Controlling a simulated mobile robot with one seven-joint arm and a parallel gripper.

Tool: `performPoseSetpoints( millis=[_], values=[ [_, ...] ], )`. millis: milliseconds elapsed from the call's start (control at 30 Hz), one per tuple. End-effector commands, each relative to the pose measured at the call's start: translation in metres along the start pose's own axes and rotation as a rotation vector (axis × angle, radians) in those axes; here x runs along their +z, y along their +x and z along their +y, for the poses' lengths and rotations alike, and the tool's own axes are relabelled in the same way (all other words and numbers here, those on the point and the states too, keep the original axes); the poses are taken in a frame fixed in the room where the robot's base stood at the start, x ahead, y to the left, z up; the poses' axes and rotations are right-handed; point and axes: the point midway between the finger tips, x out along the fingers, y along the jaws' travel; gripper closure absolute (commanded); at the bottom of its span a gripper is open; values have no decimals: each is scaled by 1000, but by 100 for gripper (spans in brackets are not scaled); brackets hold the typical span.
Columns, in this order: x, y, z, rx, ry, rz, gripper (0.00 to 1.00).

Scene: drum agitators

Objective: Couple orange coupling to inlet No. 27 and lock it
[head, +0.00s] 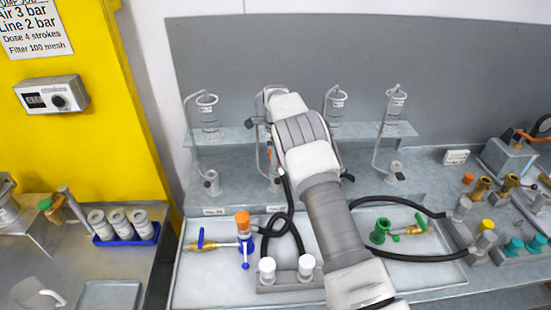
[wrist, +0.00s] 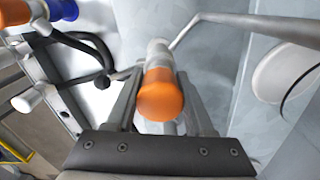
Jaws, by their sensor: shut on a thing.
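In the wrist view, my gripper (wrist: 160,104) is shut on the orange coupling (wrist: 161,94), whose rounded orange end faces the camera between the two fingers. A pale grey cylindrical part (wrist: 158,50) lies just beyond the orange end, in line with it; I cannot tell whether the two are joined. In the head view my own arm hides the gripper and the held coupling. Grey inlet stubs stand on the step, one at left (head: 211,184) and one at right (head: 395,173); those in the middle are mostly hidden. The inlet number labels are too small to read.
An orange-topped blue fitting (head: 243,224) stands on the front tray, and a green fitting (head: 381,231) lies to the right. Black hoses (head: 419,257) cross the tray. In the wrist view a bent grey pipe (wrist: 235,20) passes close on the right. Clear cups (head: 207,112) stand above.

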Motion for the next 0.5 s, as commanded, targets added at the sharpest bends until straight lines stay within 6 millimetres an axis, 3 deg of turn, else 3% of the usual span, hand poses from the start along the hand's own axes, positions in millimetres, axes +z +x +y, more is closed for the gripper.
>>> performPoseSetpoints(
  millis=[500],
  values=[
    [0, 3, 0, -2, 0, 0, 100]
  ],
)
